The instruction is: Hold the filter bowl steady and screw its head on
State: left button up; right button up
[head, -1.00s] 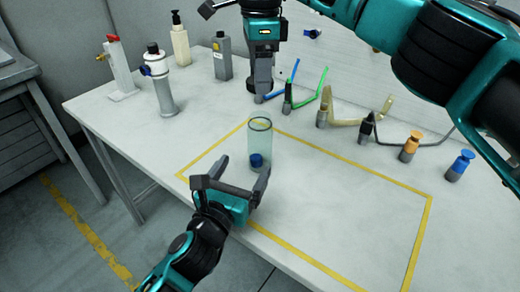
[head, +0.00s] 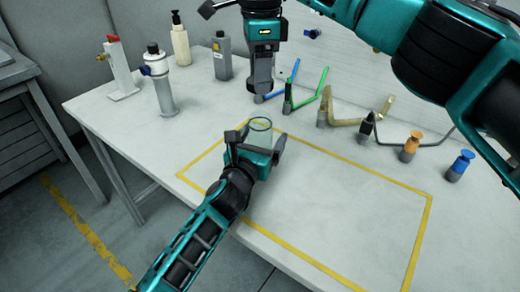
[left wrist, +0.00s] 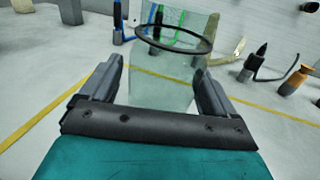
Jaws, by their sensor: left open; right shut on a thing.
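The filter bowl (head: 262,138) is a clear, open-topped cylinder with a dark rim, upright inside the yellow outline on the table. My left gripper (head: 258,143) is open, with one finger on each side of the bowl. The left wrist view shows the bowl (left wrist: 165,75) standing between the fingers, its rim above the fingertips; contact cannot be told. My right gripper (head: 262,85) hangs behind the bowl, pointing down, shut on a small dark thing, likely the filter head, mostly hidden by the fingers. The bowl's lower part is hidden by my left gripper in the head view.
A silver filter unit (head: 158,82), a red-handled valve (head: 121,70), a grey bottle (head: 222,58) and a pump bottle (head: 180,42) stand at the back left. Hoses and an orange-topped fitting (head: 410,147) and blue-topped fitting (head: 460,165) line the back right. The outlined area's right side (head: 350,210) is clear.

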pick_arm(q)
jog(key=shift+w+d, duration=0.1)
jog(key=shift+w, duration=0.05)
jog(key=shift+c, duration=0.4)
jog(key=c, duration=1.4)
jog(key=shift+c, duration=0.2)
pick_arm(e)
jog(key=shift+f, duration=2.5)
jog(key=shift+f, duration=0.1)
jog(key=shift+f, duration=0.8)
jog(key=shift+f, duration=0.55)
